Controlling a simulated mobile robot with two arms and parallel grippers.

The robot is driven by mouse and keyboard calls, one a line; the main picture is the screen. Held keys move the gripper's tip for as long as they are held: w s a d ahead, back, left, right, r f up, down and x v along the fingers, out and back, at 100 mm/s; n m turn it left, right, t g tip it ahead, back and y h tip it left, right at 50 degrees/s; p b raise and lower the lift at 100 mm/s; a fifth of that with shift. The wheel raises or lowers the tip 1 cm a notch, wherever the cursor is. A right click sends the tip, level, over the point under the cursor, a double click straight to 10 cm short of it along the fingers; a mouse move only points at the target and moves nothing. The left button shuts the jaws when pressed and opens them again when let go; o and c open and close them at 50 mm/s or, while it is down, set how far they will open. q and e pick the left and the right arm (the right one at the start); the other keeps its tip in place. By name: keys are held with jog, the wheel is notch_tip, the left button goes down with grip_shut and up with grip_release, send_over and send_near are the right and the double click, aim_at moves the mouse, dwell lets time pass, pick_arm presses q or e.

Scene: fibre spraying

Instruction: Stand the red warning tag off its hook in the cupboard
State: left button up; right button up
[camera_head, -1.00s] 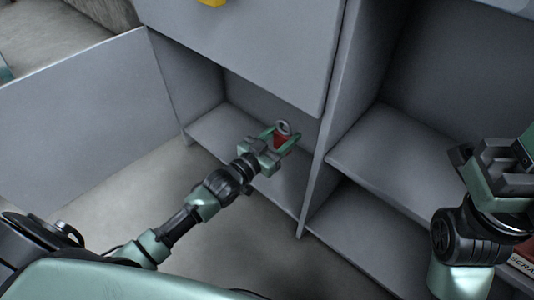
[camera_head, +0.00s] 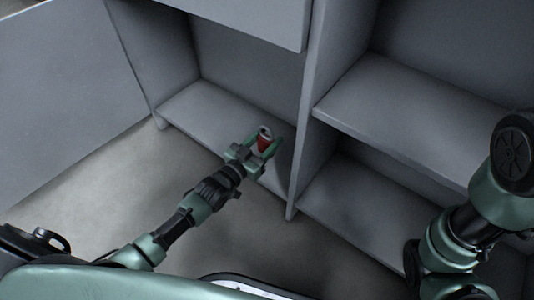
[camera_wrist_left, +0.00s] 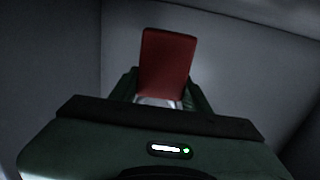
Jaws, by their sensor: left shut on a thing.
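The red warning tag (camera_head: 263,143) is between the fingers of my left gripper (camera_head: 259,148), low in the open left cupboard compartment. In the left wrist view the tag (camera_wrist_left: 167,63) stands up as a plain red plate beyond the fingers (camera_wrist_left: 160,92). A grey ring-like part shows at the tag's top in the head view. My left gripper is shut on the tag. I cannot tell whether the tag touches the cupboard floor (camera_head: 205,112). No hook shows in these frames. My right arm is at the right edge, and its gripper is out of the picture.
An upright divider (camera_head: 305,130) stands just right of my left gripper. A grey panel (camera_head: 225,12) hangs above it. The open door (camera_head: 60,90) is at the left. Shelves (camera_head: 400,95) on the right are empty where visible.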

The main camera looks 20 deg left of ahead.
pick_arm(q)
notch_tip(320, 180, down, 4)
jog(key=b, duration=0.3)
jog(key=shift+f, duration=0.2)
jog(key=shift+r, duration=0.1)
jog(key=o, duration=1.4)
